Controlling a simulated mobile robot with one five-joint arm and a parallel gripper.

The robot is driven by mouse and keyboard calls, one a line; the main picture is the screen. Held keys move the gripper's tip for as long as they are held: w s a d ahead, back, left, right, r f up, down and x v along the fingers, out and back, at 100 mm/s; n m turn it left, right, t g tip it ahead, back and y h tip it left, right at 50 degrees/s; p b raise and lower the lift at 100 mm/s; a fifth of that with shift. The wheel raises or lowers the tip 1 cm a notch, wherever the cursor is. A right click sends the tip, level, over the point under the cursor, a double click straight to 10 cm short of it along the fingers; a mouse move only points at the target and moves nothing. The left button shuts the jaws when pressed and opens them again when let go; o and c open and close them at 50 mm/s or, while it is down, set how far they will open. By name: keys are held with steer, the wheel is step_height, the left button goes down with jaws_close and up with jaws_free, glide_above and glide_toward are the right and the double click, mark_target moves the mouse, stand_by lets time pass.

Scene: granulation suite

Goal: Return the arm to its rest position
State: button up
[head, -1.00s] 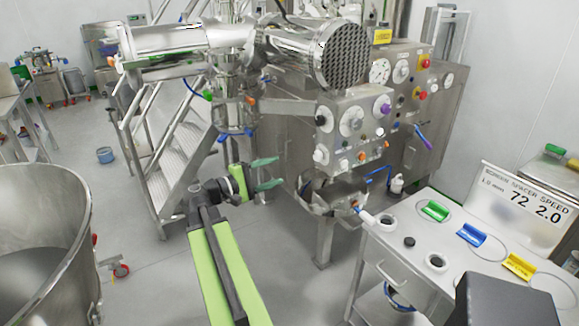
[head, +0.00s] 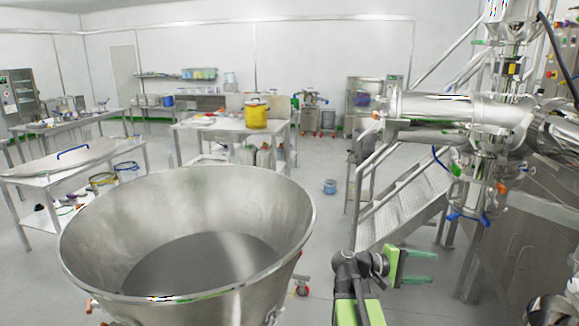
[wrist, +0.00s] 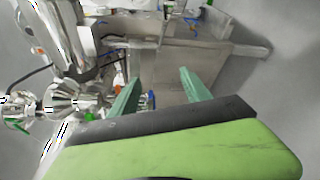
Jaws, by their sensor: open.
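My green arm with its gripper (head: 420,266) shows at the lower right of the head view, stretched forward over the floor. Its two teal fingers are apart and point to the right, toward the steel machine. In the wrist view my gripper (wrist: 158,92) is also open, with nothing between its fingers. Beyond the fingers stand the machine's grey steel panels, a little way off. The arm's lower part is cut off by the bottom edge of the head view.
A large open steel bowl (head: 290,225) stands close on the left of my arm. Steel stairs (head: 395,205) and the machine (head: 530,230) are at the right. A table with a yellow pot (head: 256,114) is farther back. A small blue bucket (head: 330,187) is on the floor.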

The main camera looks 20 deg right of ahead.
steer(key=w+a+f+n+t+y, duration=0.1)
steer(key=w+a+f+t+y, duration=0.15)
steer(key=a+f, duration=0.4)
steer(key=w+a+f+t+y, duration=0.1)
steer(key=w+a+f+y, duration=0.25)
steer(key=a, duration=0.65)
steer(key=w+a+f+n+t+y, duration=0.1)
steer(key=w+a+f+y, duration=0.15)
steer(key=a+f, duration=0.45)
steer(key=s+a+f+m+y, duration=0.1)
steer(key=a+y, duration=0.6)
steer(key=a, duration=1.2)
step_height(320, 180, down, 2)
steer(key=shift+f+m, duration=0.15)
steer(key=shift+m, duration=0.55)
steer(key=shift+a, duration=0.1)
steer(key=shift+c, duration=0.5)
